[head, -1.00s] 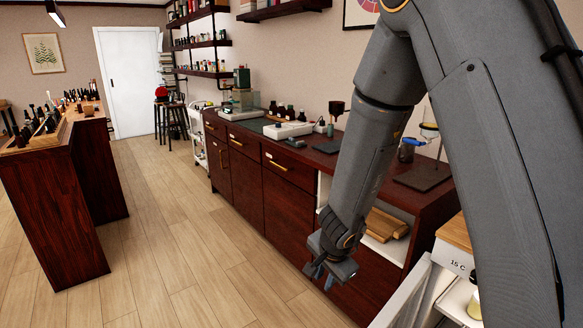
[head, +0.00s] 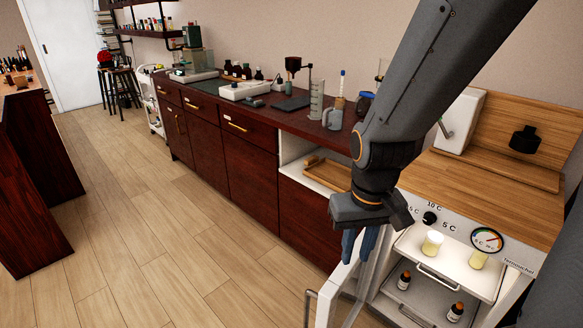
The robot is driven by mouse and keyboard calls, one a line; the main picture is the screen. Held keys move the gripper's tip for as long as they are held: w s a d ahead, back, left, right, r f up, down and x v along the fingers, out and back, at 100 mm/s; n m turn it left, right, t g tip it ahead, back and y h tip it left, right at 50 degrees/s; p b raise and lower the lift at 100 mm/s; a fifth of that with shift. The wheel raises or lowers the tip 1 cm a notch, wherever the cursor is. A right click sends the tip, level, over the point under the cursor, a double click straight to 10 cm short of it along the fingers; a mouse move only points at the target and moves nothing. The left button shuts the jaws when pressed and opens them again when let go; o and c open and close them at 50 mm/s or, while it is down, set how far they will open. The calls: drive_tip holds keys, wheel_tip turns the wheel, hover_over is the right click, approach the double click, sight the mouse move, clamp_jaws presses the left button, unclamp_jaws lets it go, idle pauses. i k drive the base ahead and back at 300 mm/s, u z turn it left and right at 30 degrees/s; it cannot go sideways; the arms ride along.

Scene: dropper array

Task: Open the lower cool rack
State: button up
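The cooler's front (head: 465,225) is at the lower right, its glass door (head: 345,290) swung out to the left. The lower cool rack (head: 425,301) holds brown bottles with orange-banded necks (head: 404,280) and has a bar handle (head: 411,317) near the picture's bottom edge. The upper rack (head: 460,270) holds jars of pale yellow stuff (head: 432,243) and has its own handle (head: 436,274). My gripper (head: 358,246) points down by the open door, left of the racks. Its blue fingers look apart, with nothing seen between them. The door overlaps the fingertips' surroundings, so contact is unclear.
The cooler's wooden top (head: 490,190) carries a white device (head: 461,120). A dark wood counter (head: 290,118) with lab gear runs along the wall, with a wooden tray (head: 328,172) in its open shelf. The floor (head: 150,220) to the left is clear.

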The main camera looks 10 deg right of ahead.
sight(431, 301)
drive_tip(key=k, duration=0.5)
drive_tip(key=u, duration=2.05)
drive_tip(key=i, duration=1.9)
drive_tip(key=z, duration=3.9)
drive_tip(key=i, duration=0.5)
drive_tip(key=u, duration=0.1)
